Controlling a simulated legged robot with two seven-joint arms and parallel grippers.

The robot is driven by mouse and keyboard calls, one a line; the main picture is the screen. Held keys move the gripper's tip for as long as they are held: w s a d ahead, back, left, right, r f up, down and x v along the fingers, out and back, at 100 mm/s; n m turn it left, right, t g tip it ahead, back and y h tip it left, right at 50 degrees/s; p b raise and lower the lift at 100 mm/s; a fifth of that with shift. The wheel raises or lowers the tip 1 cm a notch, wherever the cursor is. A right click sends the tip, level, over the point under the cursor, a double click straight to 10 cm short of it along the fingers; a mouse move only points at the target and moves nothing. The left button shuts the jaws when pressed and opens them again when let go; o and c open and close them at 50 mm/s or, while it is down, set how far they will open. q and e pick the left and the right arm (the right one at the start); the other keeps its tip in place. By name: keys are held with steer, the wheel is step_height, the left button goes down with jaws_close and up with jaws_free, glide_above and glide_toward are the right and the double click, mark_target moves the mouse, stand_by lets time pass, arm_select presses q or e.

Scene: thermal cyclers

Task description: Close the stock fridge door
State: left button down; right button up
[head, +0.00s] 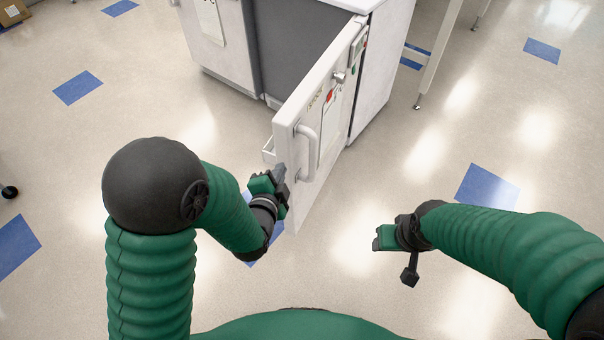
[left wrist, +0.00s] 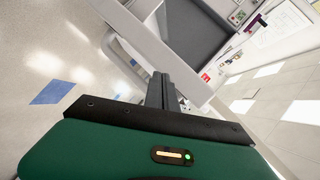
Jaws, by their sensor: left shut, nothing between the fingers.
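The stock fridge door (head: 320,112) is white and stands swung wide open toward me, with a white bar handle (head: 307,152) near its free edge. The dark grey fridge interior (head: 298,50) shows to the left of the door. My left gripper (head: 280,174) is shut and empty, close to the free edge of the door, just left of the handle; I cannot tell if it touches. In the left wrist view the shut fingers (left wrist: 160,88) point at the door edge (left wrist: 165,50). My right gripper (head: 378,240) is over open floor, right of the door; its fingers are not clear.
A white cabinet front (head: 218,40) with a paper sheet stands left of the opening. A white table leg (head: 438,55) stands right of the fridge. A cardboard box (head: 12,12) is at the far left corner. The floor around the door is clear.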

arm_select(q)
step_height(320, 180, down, 6)
steer(key=d+f+m+t+h+b, duration=0.1)
steer(key=d+m+t+b, duration=0.2)
steer(key=m+b, duration=0.15)
steer(key=r+m+t+b, duration=0.1)
steer(key=r+b, duration=0.1)
steer(key=b, duration=0.1)
glide_above(301, 155)
steer(key=s, duration=0.4)
steer(key=shift+s+d, duration=0.15)
arm_select(e)
steer(key=s+x, duration=0.2)
steer(key=x, duration=0.9)
steer(key=shift+s+f, duration=0.2)
steer(key=shift+f, duration=0.15)
steer(key=shift+a, duration=0.1)
